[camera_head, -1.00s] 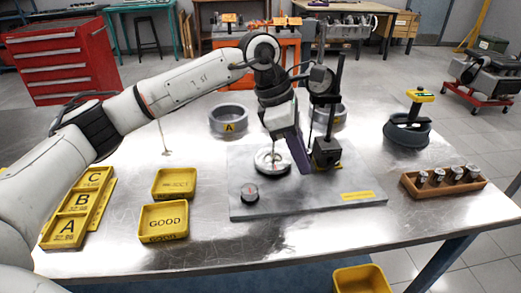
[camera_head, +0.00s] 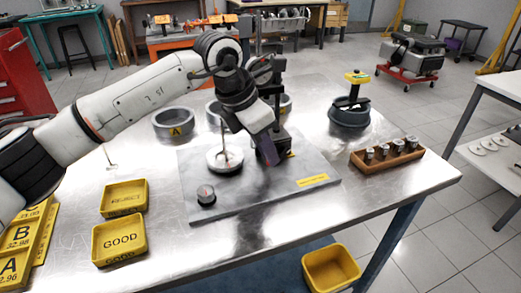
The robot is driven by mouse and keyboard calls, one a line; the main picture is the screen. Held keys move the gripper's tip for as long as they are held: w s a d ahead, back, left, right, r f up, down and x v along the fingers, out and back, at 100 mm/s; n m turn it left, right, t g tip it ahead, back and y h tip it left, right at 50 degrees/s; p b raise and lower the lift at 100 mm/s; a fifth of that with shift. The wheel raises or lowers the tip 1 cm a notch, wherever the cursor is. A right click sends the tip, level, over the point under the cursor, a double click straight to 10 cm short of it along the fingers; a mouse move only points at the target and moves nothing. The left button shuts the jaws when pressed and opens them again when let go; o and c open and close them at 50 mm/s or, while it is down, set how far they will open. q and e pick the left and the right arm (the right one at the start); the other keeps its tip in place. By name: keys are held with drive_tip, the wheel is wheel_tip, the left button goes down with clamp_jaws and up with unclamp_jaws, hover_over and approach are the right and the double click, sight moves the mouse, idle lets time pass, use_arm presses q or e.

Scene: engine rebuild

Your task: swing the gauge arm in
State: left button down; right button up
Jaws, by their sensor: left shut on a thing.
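The gauge stand is a dark upright post (camera_head: 278,100) at the back right of a grey plate (camera_head: 230,200). A round pale metal seat (camera_head: 225,160) with a thin upright rod sits left of the post on the plate. My left gripper (camera_head: 266,150) points down just in front of the post, right of the seat. It is shut; its dark fingers and wrist hide most of the gauge arm and what lies between the fingers. A small dark round dial or knob (camera_head: 206,195) sits at the plate's front left. My right gripper is out of view.
Yellow GOOD (camera_head: 119,242) and REJECT (camera_head: 123,198) trays lie left of the plate. A wooden rack of several metal pieces (camera_head: 387,157) and a dark ring tool with a yellow handle (camera_head: 350,112) stand right. Grey rings (camera_head: 174,122) lie behind. A yellow bin (camera_head: 331,268) is below the front edge.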

use_arm(q)
drive_tip(key=shift+d, duration=0.1)
drive_tip(key=c, duration=1.7)
unclamp_jaws()
drive_tip(key=shift+c, duration=0.2)
drive_tip(key=shift+r, duration=0.1)
drive_tip(key=v, duration=1)
drive_tip(key=shift+b, duration=0.4)
drive_tip(key=shift+s, duration=0.1)
